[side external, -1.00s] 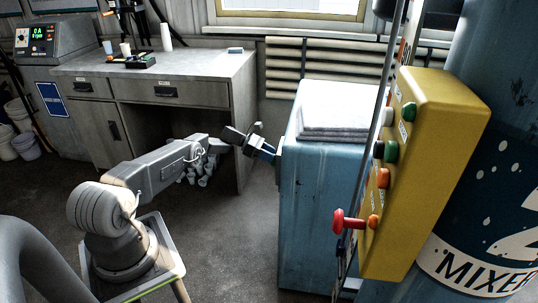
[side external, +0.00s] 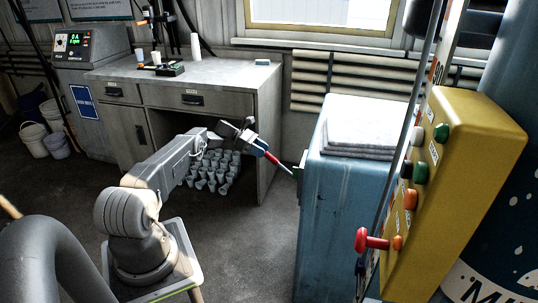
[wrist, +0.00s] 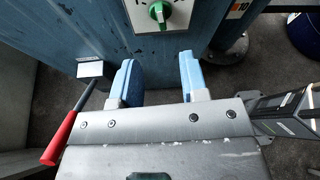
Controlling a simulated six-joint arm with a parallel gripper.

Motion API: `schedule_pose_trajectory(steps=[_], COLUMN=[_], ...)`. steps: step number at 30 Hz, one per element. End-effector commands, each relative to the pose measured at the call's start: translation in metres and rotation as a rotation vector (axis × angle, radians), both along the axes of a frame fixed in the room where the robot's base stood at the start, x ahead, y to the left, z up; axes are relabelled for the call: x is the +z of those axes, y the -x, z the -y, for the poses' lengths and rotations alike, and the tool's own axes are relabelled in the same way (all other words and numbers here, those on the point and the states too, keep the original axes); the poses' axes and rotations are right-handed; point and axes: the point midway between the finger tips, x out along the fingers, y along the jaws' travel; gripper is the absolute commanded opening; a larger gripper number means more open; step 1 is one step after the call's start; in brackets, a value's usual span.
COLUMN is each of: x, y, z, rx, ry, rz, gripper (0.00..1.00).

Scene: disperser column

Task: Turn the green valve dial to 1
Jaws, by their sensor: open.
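The green valve dial (wrist: 160,10) is on a white plate at the top edge of the wrist view, on the blue cabinet's face. It is cut off by the frame edge, and I cannot read its scale or its setting. My gripper (wrist: 158,68) is open, with its two blue fingers apart and nothing between them. The fingers point toward the dial and are apart from it. In the side view my gripper (side external: 262,146) is left of the blue cabinet (side external: 345,230); the dial cannot be made out clearly there.
A red-handled lever (wrist: 62,138) sticks out left of my gripper; its red handle (side external: 273,160) also shows in the side view. A yellow button box (side external: 450,200) stands at right. A grey desk (side external: 190,80) is behind my arm. Floor between desk and cabinet is clear.

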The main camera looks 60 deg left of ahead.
Motion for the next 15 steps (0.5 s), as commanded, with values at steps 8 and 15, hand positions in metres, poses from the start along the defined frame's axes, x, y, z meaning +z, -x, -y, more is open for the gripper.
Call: schedule_pose_trajectory(steps=[8,15], x=[0.000,0.001], y=[0.001,-0.006], z=[-0.001,0.011], rx=[-0.001,0.032], ry=[0.001,0.108], rz=[-0.001,-0.006], gripper=[0.40,0.19])
